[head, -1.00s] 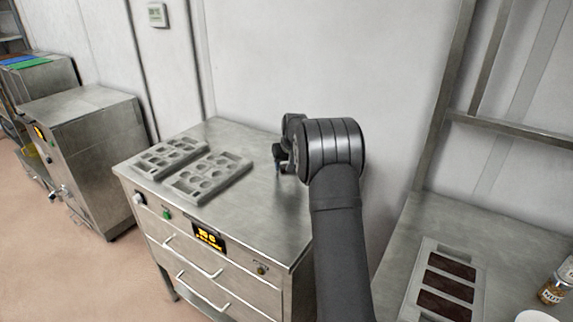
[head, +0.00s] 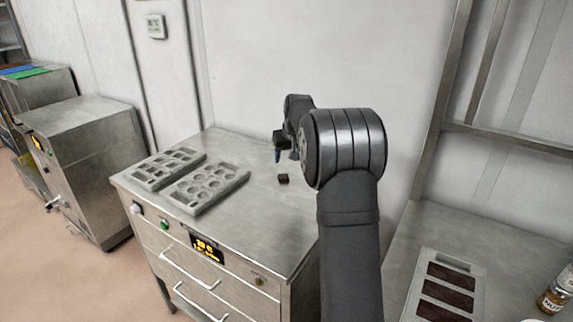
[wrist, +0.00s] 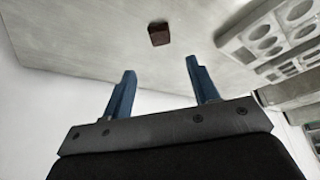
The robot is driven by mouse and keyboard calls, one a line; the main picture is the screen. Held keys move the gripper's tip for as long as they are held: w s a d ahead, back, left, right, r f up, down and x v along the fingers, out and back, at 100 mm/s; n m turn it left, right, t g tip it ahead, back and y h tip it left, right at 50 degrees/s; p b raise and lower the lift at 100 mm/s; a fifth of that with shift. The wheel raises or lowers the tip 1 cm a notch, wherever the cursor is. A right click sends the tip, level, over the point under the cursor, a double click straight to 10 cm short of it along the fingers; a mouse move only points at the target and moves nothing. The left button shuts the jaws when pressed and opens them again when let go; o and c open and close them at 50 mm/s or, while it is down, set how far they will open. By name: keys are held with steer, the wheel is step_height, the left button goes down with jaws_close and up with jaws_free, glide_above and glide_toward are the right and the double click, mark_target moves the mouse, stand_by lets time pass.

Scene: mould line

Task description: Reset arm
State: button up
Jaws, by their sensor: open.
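My gripper (wrist: 161,82) is open, with its two blue fingers apart and nothing between them in the wrist view. In the head view the gripper (head: 277,155) hangs above the steel cabinet top (head: 262,215), partly hidden by my arm. A small dark brown block (head: 283,178) lies on the cabinet top just below the gripper. It also shows in the wrist view (wrist: 159,34), beyond the fingertips and apart from them.
Two grey moulds with cavities, a left one (head: 168,166) and a right one (head: 207,186), lie left of the block. At right, a tray (head: 427,292) with dark bars and a jar (head: 552,298) stand on another steel surface. A wall stands behind the cabinet.

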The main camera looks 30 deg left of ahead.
mark_target(284, 177)
steer(key=shift+s+d+r, duration=0.2)
steer(key=shift+r, duration=0.3)
steer(key=x, duration=1.2)
steer(key=shift+a+f, duration=0.1)
steer(key=shift+f, duration=0.05)
step_height(284, 177, up, 3)
steer(key=shift+f, duration=0.25)
steer(key=shift+r, duration=0.7)
